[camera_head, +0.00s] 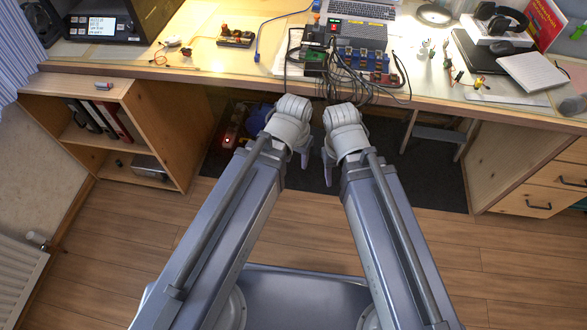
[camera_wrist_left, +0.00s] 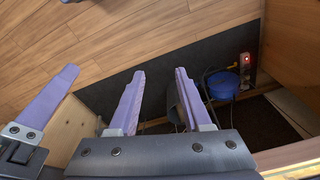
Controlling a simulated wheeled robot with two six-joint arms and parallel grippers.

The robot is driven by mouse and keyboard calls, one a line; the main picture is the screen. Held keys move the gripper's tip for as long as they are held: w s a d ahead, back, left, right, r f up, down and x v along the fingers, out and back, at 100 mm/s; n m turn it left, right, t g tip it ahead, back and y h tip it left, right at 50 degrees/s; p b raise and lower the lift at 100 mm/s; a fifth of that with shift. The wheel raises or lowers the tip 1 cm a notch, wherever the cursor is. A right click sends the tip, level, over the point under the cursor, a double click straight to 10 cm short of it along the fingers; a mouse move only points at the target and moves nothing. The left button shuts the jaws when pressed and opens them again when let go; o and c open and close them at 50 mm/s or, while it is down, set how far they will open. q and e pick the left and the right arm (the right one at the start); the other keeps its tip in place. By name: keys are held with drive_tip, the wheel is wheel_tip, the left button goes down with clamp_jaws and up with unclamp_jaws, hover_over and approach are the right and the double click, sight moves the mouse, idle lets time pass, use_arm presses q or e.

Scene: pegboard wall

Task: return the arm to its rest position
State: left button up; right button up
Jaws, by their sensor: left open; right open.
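My left gripper (camera_head: 303,157) hangs below the front edge of the desk, left of centre in the head view, with its fingers partly hidden by its own wrist. In the left wrist view its two purple fingers (camera_wrist_left: 160,75) stand apart with nothing between them. My right gripper (camera_head: 328,166) hangs close beside it on the right, pointing down, and its fingers are mostly hidden. A purple finger at the left of the wrist view appears to be the right gripper's. Both arms reach forward from my base and neither gripper touches the desk.
The wooden desk (camera_head: 222,78) spans the view above both grippers, with dark cables (camera_head: 352,84) hanging near its edge. An open shelf (camera_head: 120,165) stands left, drawers (camera_head: 545,180) right. A red-lit power strip (camera_head: 229,138) lies on the dark mat (camera_head: 430,178). The wooden floor is clear.

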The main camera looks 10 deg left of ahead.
use_arm(q)
drive_tip(key=shift+g+y, duration=0.8)
drive_tip(key=shift+g, duration=0.1)
drive_tip(key=s, duration=0.4)
drive_tip(key=shift+s, duration=0.2)
wheel_tip(320, 180, up, 18)
drive_tip(key=p, duration=1.7)
drive_tip(key=shift+p, duration=0.4)
drive_tip(key=shift+f, duration=0.1)
